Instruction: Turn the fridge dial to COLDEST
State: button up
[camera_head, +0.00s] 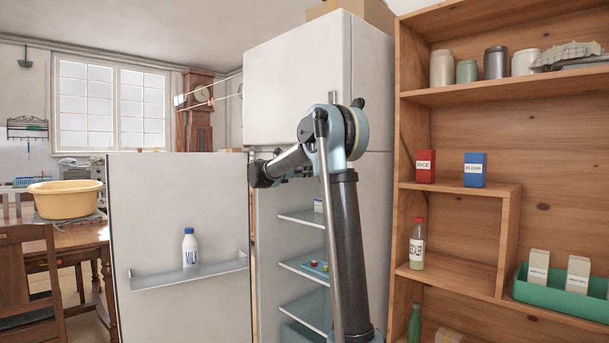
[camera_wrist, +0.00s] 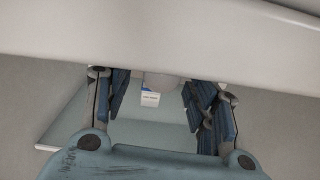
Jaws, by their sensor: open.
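The white fridge (camera_head: 297,85) stands in the middle of the head view, with its lower door (camera_head: 178,240) swung open to the left. My gripper (camera_wrist: 158,88) is open in the wrist view, with its blue-padded fingers apart and nothing clasped between them. A pale rounded part (camera_wrist: 166,81) shows between the fingers, partly cut off by a light edge above. I cannot tell whether it is the dial, and no COLDEST mark can be read. In the head view my arm reaches to the fridge opening, and the fingers cannot be made out there.
Fridge shelves (camera_head: 303,217) hold a small carton, which also shows in the wrist view (camera_wrist: 150,98). A white bottle (camera_head: 190,247) stands on the door shelf (camera_head: 150,281). A wooden shelf unit (camera_head: 540,120) is close on the right. A table with a yellow basin (camera_head: 66,203) is left.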

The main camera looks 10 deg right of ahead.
jog(key=shift+w+d, duration=0.2)
jog(key=shift+d, duration=0.05)
jog(key=c, duration=1.1)
jog(key=shift+o, duration=0.2)
jog(key=shift+a+r+m, duration=0.1)
jog(key=shift+m, duration=1.4)
jog(key=o, duration=1.1)
jog(key=shift+c, duration=0.2)
